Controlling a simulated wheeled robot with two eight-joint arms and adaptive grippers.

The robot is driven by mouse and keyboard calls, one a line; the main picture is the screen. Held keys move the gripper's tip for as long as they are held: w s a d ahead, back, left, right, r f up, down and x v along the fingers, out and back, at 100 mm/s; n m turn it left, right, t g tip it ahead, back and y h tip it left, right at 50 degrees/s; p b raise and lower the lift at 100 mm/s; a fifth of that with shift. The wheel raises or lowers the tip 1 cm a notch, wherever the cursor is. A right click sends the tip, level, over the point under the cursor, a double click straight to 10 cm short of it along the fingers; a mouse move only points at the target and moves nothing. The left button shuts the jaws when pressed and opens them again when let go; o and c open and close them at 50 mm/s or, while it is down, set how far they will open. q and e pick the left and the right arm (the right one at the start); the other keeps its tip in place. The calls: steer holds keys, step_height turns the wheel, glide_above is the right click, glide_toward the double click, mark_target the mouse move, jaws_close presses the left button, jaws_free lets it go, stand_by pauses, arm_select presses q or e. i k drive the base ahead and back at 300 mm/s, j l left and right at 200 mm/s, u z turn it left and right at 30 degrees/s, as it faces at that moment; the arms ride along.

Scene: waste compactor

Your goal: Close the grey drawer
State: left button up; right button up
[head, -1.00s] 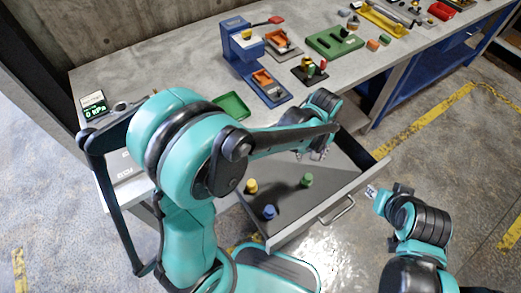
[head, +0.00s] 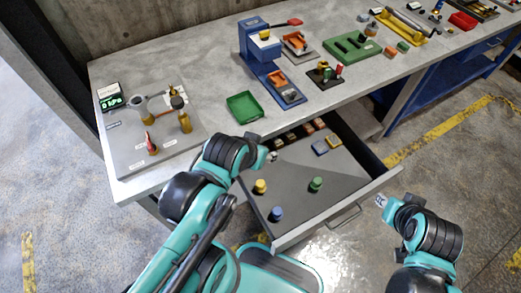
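The grey drawer (head: 292,172) is pulled out from under the workbench, with its handle (head: 344,216) on the front panel. Yellow, blue and green pegs stand in it, and several small blocks lie toward its back. My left gripper (head: 271,156) is over the drawer's back left part, near the bench edge. Its fingers are small and partly hidden, so their opening cannot be told.
The workbench (head: 205,82) carries a green tray (head: 244,107), a blue press (head: 262,55), a grey board with bottles (head: 152,138) at left, and a green block holder (head: 351,46). Open floor (head: 420,165) lies right of the drawer.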

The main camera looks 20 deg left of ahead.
mark_target(351, 174)
steer(key=l+z, duration=0.55)
steer(key=z, duration=0.15)
steer(key=l+z, duration=0.35)
steer(key=j, duration=0.1)
